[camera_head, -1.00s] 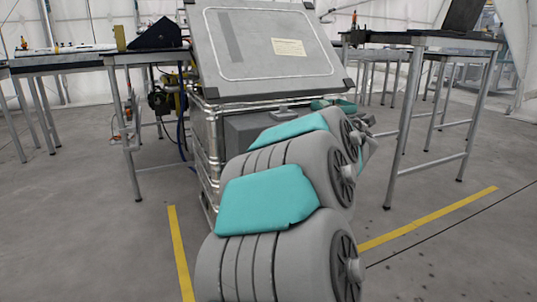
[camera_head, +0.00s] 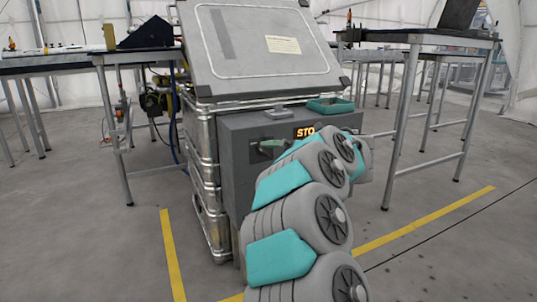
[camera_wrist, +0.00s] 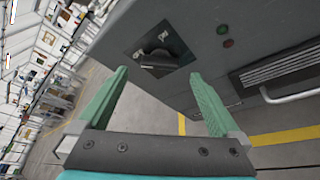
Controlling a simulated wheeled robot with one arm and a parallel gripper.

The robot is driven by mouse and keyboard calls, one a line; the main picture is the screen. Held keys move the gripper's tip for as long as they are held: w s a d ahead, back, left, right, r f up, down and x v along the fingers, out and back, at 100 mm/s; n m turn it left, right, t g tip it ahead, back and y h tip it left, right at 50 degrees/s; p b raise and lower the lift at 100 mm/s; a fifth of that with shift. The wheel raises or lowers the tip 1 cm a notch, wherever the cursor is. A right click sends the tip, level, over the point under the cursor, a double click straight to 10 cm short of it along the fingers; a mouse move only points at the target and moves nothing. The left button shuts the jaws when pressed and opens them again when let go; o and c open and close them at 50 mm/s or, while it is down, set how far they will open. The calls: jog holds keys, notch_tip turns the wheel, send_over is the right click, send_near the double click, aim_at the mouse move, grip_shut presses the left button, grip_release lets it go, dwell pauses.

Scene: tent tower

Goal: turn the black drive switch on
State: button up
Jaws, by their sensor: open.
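The black drive switch (camera_wrist: 157,62) appears as a dark rotary-looking part inside a square dark recess in the front of a grey cabinet (camera_wrist: 190,55). Its setting cannot be made out. My gripper (camera_wrist: 160,74) is open and empty, its two green fingers pointing at the cabinet face, with the recess just beyond and between the tips. The fingers look apart from the switch. In the head view the cabinet (camera_head: 233,145) stands ahead, and my arm hides much of its front. An orange lit sign reading "STO" (camera_head: 305,132) shows above the arm, the rest hidden.
Two small round lamps or buttons, one dark (camera_wrist: 222,28) and one red (camera_wrist: 228,43), sit beside the recess. A vent and a bar handle (camera_wrist: 290,95) are at the right. A teal tray (camera_head: 331,106) lies on the cabinet top. Tables flank the cabinet, with yellow floor lines around.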

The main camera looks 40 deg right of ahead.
aim_at(263, 152)
jog(key=x, duration=0.4)
jog(key=shift+w, duration=0.1)
jog(key=shift+c, duration=0.2)
jog(key=c, duration=1.3)
